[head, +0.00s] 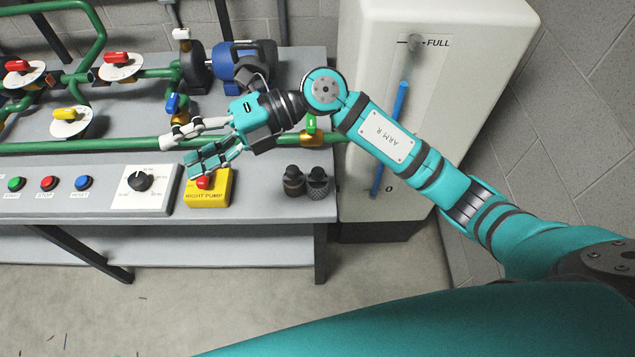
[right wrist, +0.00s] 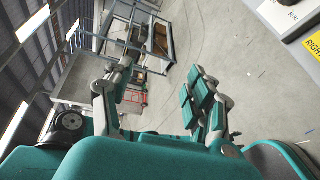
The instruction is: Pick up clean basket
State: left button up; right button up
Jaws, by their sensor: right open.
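Two small dark items with knobbed tops stand side by side near the bench's front right corner in the head view. The left one (head: 293,182) looks smoother, and the right one (head: 318,185) has a mesh-like surface. They may be baskets; I cannot tell which is clean. My right gripper (head: 178,157) is open and empty, left of both items and above the yellow box. Its spread fingers also show in the right wrist view (right wrist: 150,95), with nothing between them. My left gripper is not in view.
The yellow "RIGHT PUMP" box (head: 207,197) with a red button is below the gripper. Green pipes (head: 80,146) with coloured valves run behind it. A control panel (head: 100,192) lies left. A white tank (head: 440,90) stands right of the bench.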

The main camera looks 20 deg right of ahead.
jog(key=w+d+f+n+h, duration=0.1)
jog(key=d+f+h, duration=0.2)
jog(key=f+h, duration=0.15)
jog(key=m+t+h, duration=0.1)
jog(key=m+h, duration=0.1)
jog(key=h, duration=0.9)
send_near(318, 170)
notch_tip(318, 170, down, 4)
jog(key=shift+s+a+f+p, duration=0.1)
jog(key=shift+s+p, duration=0.05)
jog(key=shift+p, duration=0.45)
jog(key=shift+f, duration=0.55)
notch_tip(318, 170, down, 4)
jog(key=shift+a+f+p, duration=0.1)
jog(key=shift+p, duration=0.6)
grip_shut()
